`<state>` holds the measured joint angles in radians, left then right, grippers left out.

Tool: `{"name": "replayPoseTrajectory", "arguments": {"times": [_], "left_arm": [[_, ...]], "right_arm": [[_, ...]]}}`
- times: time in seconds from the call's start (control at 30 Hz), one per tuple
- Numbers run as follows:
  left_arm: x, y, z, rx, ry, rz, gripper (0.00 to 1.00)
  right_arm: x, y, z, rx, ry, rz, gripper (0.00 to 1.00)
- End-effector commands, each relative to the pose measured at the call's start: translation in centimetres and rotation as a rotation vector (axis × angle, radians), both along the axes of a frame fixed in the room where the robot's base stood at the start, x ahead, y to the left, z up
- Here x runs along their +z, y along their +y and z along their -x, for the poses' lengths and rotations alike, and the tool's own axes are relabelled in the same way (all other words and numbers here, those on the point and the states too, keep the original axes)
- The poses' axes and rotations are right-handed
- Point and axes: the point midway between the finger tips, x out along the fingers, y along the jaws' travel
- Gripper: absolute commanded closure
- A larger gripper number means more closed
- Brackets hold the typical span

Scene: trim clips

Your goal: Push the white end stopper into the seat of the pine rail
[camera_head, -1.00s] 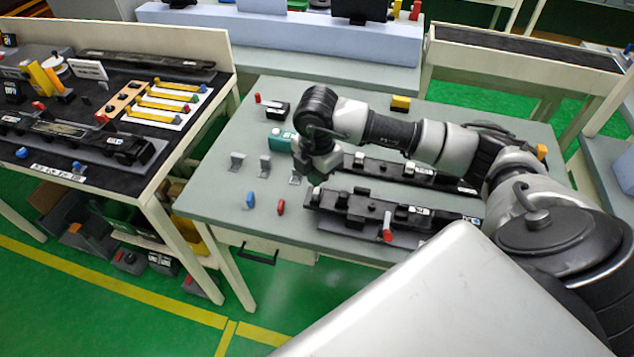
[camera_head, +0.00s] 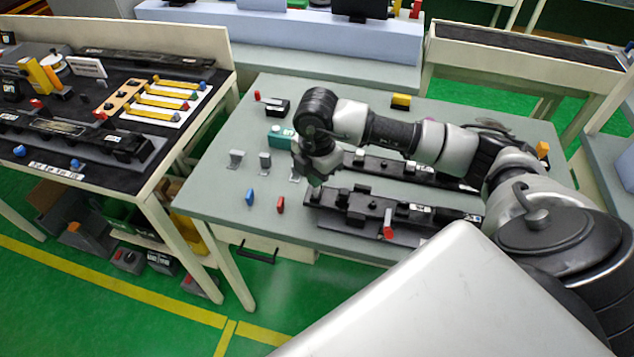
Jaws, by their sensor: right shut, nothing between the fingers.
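My right gripper (camera_head: 314,181) points down over the grey table, by the left end of the front black fixture (camera_head: 335,200). It is shut and empty. A tan, pine-coloured piece (camera_head: 119,98) with dark spots lies on the dark-topped left table; I cannot tell whether it is the pine rail. I cannot make out the white end stopper; it may be too small or hidden behind my arm. My left gripper is not in view.
A second black fixture (camera_head: 425,174) lies behind my arm. Metal brackets (camera_head: 236,158), a blue peg (camera_head: 250,197), a red peg (camera_head: 281,204) and a teal block (camera_head: 279,136) stand on the left half. The table's front left corner (camera_head: 205,203) is clear.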

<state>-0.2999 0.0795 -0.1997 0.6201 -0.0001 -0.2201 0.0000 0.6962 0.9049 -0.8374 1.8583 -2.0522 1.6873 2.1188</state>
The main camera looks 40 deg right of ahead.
Motion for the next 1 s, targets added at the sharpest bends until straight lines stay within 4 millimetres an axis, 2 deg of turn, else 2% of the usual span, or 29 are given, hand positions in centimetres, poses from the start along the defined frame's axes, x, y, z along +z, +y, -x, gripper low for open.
{"name": "replayPoseTrajectory", "arguments": {"times": [1.0], "left_arm": [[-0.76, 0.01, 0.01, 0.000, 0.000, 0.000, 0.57]], "right_arm": [[-0.99, 0.01, 0.01, 0.000, 0.001, 0.000, 1.00]]}}
